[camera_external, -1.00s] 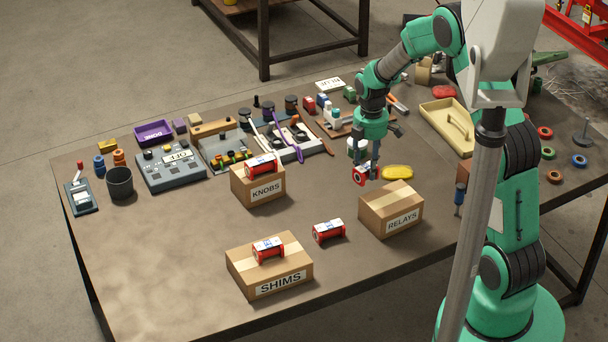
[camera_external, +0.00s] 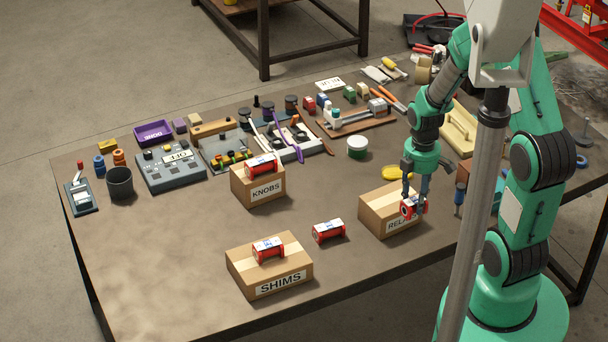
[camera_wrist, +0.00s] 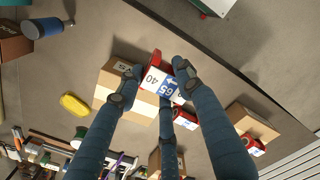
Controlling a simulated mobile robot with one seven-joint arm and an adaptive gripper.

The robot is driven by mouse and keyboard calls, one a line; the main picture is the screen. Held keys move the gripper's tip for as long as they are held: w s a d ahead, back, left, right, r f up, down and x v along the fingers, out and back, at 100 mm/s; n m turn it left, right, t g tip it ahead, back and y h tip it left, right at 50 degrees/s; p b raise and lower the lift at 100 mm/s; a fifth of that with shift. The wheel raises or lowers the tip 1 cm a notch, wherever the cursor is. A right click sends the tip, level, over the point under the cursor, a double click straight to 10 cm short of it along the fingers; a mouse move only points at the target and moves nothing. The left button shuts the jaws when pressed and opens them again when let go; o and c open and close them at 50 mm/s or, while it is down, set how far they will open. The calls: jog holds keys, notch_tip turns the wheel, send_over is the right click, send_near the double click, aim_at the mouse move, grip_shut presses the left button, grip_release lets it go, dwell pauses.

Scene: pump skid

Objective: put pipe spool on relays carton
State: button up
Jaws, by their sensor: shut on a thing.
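My gripper (camera_external: 414,200) is shut on a red pipe spool (camera_external: 409,209) with a white and blue label. In the external view the spool is at the front right part of the relays carton (camera_external: 378,209), covering part of its label. I cannot tell whether it touches the carton. In the wrist view the held spool (camera_wrist: 160,82) is between my fingers, with the carton (camera_wrist: 108,88) behind it. Similar spools are on the knobs carton (camera_external: 258,186), on the shims carton (camera_external: 268,275), and on the table between cartons (camera_external: 328,231).
A yellow oval item (camera_external: 391,172) lies just behind the relays carton. A blue-handled tool (camera_external: 459,195) is right of the carton. The table's front left is clear.

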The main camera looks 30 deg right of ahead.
aim_at(394, 196)
jog(key=shift+s, duration=1.1)
jog(key=w, duration=0.5)
jog(key=w+d+f, duration=0.1)
jog(key=w, duration=0.4)
jog(key=w+d, duration=0.1)
jog(key=w, duration=0.5)
jog(key=shift+f, duration=0.3)
jog(key=shift+c, duration=0.2)
jog(key=shift+f+b, duration=0.4)
jog(key=shift+f, duration=1.35)
jog(key=shift+f, duration=0.15)
jog(key=o, duration=1.4)
